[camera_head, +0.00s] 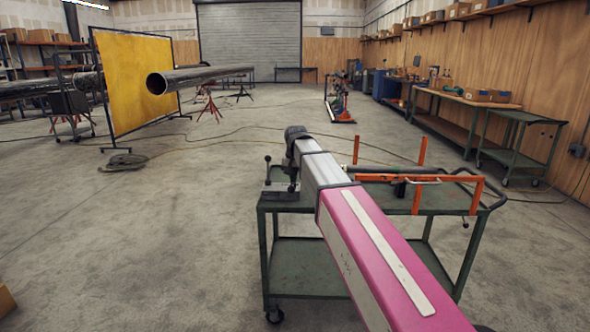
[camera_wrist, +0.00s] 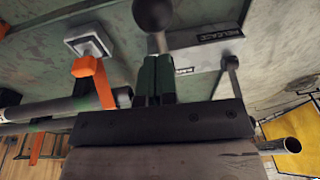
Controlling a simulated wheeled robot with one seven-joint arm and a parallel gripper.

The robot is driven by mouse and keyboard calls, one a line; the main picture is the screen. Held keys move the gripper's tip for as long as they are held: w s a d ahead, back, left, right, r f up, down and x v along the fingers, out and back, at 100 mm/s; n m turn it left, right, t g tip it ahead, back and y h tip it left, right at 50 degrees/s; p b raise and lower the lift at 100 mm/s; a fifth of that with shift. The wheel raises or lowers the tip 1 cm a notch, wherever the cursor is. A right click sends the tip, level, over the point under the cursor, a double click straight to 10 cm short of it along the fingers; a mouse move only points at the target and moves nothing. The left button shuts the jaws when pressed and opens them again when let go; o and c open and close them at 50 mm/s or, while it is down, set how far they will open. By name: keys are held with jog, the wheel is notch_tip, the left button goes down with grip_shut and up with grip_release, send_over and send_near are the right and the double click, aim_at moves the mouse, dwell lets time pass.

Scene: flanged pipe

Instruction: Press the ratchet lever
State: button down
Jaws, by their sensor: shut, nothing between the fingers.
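In the wrist view, a dark ball knob (camera_wrist: 153,14) on a short stem shows just beyond my fingertips. My gripper (camera_wrist: 156,62) is shut and empty, its green fingers close to the stem; I cannot tell whether they touch. A plate there carries a label reading RELEASE (camera_wrist: 220,33), and a thin metal rod (camera_wrist: 230,75) stands to the right. My arm hides part of the fixture in the head view.
The green cart (camera_head: 310,265) also bears an orange clamp frame (camera_head: 415,179) with a bar, right of my arm; orange parts (camera_wrist: 95,80) show left in the wrist view. A large pipe (camera_head: 195,77) and yellow screen (camera_head: 135,80) stand farther back. Floor at left is mostly clear.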

jog(key=shift+s+f, duration=0.15)
jog(key=shift+f, duration=0.2)
